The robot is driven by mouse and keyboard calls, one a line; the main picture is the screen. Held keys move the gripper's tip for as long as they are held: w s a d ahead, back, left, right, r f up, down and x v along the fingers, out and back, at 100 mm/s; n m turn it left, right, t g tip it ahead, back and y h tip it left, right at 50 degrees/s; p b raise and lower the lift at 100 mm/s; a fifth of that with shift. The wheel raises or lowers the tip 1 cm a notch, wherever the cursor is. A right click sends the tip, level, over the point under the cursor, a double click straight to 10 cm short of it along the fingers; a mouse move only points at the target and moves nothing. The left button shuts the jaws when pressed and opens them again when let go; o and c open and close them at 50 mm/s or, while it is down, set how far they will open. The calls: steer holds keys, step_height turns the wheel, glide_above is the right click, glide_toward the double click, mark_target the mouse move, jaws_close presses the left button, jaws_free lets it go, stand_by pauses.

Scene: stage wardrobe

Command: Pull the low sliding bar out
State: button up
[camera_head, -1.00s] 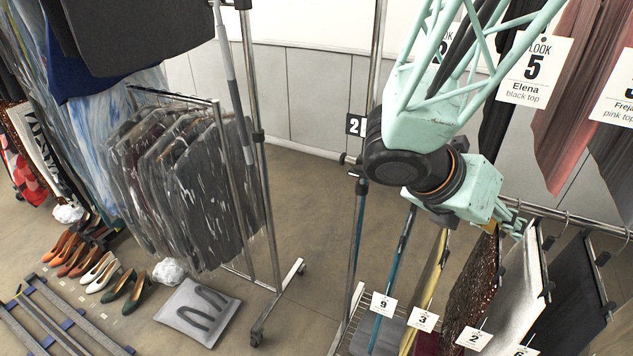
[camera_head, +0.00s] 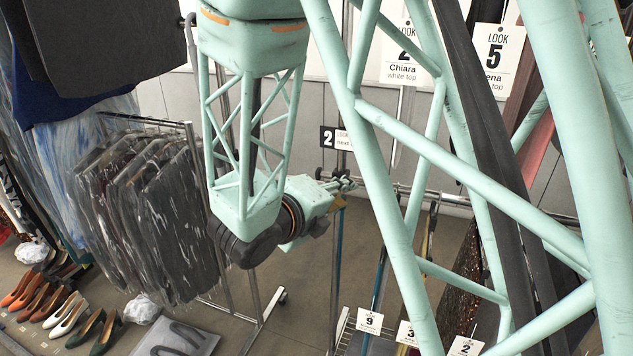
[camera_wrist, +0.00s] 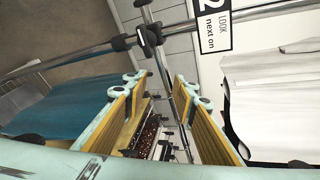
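The low sliding bar (camera_head: 432,194) is a thin chrome rail running to the right across the lower part of the rack, partly hidden behind my arm. My gripper (camera_head: 348,184) is beside the bar's left end, by the rack's upright. In the wrist view my gripper (camera_wrist: 160,85) has its two yellow-padded fingers wide apart with nothing gripped. Chrome tubes and a black joint show beyond the fingertips. I cannot tell whether the fingers touch the bar.
A "2" look sign (camera_head: 327,138) hangs just above my gripper. Dark bagged garments (camera_head: 150,210) hang on a rack to the left. Shoes (camera_head: 68,315) stand on the floor at lower left. Numbered tags, such as tag 9 (camera_head: 370,321), are at the bottom. A teal cloth (camera_wrist: 65,105) fills the wrist view's left.

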mark_target(326, 176)
steer(key=w+a+f+n+t+y, duration=0.1)
steer(key=w+a+n+t+y, duration=0.1)
steer(key=a+n, duration=0.4)
steer(key=a, duration=0.3)
steer(key=shift+f+t, duration=0.2)
steer(key=shift+t, duration=0.2)
steer(key=shift+b+x, duration=1.55)
steer(key=shift+x, duration=5.3)
steer(key=shift+f, duration=0.1)
steer(key=shift+c, duration=0.2)
jaws_close()
